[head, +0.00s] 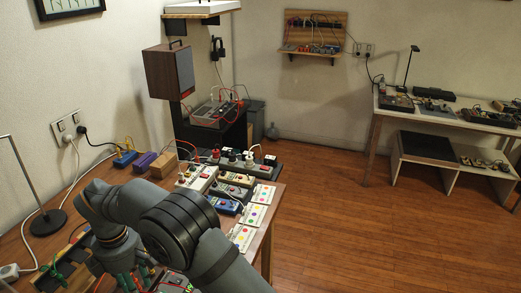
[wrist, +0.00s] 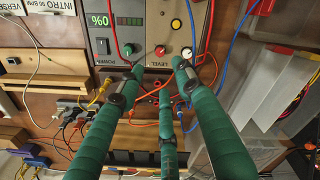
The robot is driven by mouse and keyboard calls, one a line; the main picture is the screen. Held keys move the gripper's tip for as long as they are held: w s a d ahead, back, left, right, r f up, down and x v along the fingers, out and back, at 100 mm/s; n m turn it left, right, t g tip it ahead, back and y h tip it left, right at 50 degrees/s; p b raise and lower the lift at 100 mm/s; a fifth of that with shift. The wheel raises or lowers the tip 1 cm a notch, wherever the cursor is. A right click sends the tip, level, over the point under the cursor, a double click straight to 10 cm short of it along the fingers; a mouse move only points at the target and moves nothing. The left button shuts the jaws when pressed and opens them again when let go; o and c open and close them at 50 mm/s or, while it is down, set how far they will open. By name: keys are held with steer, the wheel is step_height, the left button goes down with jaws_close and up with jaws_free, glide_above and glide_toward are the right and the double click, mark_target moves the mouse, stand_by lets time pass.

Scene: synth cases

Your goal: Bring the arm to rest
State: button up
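My arm (head: 178,232) reaches across the wooden table in the lower left of the head view. My gripper (head: 128,278) points down there, partly cut off by the frame's bottom edge. I cannot tell whether any fingertip touches a cable.
Patch modules (head: 232,190), power strips and loose cables crowd the wooden table (head: 265,240). A desk lamp (head: 48,220) stands at the left. A dark wooden speaker (head: 168,72) is behind. The wood floor (head: 370,230) to the right is clear.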

step_height(320, 180, down, 12)
steer(key=shift+d+r, duration=0.1)
steer(key=shift+r, duration=0.1)
steer(key=shift+f+m, duration=0.3)
steer(key=shift+f, duration=0.1)
steer(key=m+b, duration=0.1)
steer(key=m, duration=0.4)
steer(key=shift+r, duration=0.1)
steer(key=m, duration=0.6)
steer(key=shift+b, duration=0.4)
steer(key=m, duration=1.1)
steer(key=shift+p, duration=0.4)
steer(key=shift+r, duration=0.1)
